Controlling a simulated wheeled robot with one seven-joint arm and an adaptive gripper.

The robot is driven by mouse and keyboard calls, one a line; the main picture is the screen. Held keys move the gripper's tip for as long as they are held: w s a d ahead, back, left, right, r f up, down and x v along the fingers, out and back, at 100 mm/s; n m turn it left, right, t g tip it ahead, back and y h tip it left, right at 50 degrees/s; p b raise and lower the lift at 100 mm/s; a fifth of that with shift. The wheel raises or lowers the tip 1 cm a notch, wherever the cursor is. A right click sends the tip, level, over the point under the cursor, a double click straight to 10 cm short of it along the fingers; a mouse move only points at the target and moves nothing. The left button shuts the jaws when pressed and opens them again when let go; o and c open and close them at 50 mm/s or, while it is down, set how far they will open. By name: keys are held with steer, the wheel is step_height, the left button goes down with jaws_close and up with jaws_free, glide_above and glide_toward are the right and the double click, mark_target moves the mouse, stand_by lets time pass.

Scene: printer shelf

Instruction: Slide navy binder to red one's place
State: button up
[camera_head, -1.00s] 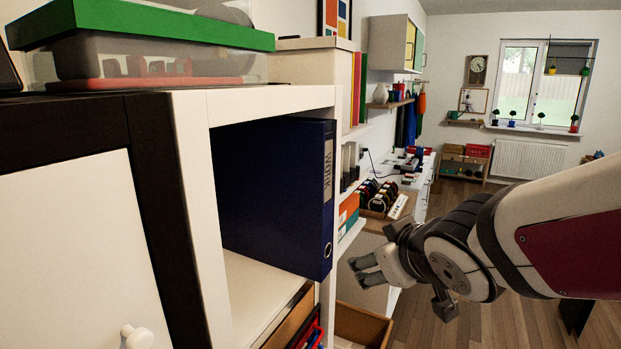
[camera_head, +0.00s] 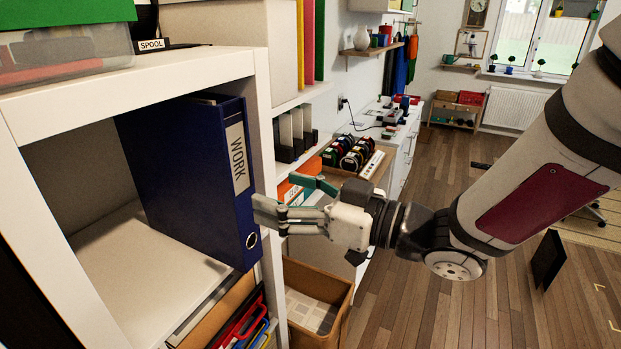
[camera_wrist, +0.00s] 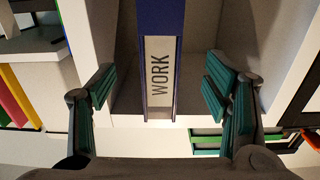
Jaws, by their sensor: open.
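The navy binder (camera_head: 190,165) stands upright in an open white shelf compartment, its spine labelled WORK facing out and jutting a little past the shelf front. In the wrist view its spine (camera_wrist: 160,65) runs up the middle between my two open fingers. My gripper (camera_head: 283,195) is open and empty, just right of the spine in the head view, apart from it as far as I can tell. A red binder cannot be made out for certain. Bare compartment floor (camera_head: 130,265) shows left of the navy binder.
Coloured spines (camera_head: 310,45) stand on the shelf above right. A brown box (camera_head: 320,300) sits below my gripper. Coloured folders (camera_head: 245,325) lie under the compartment. A white upright (camera_head: 267,130) borders the binder on the right.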

stand_by(0.3)
glide_toward(186, 177)
steer(key=w+a, duration=0.2)
steer(key=w, duration=0.1)
steer(key=w+a, duration=0.1)
steer(key=a, duration=0.1)
steer(key=shift+w+r+p, duration=0.25)
steer(key=shift+w+p, duration=0.1)
jaws_close()
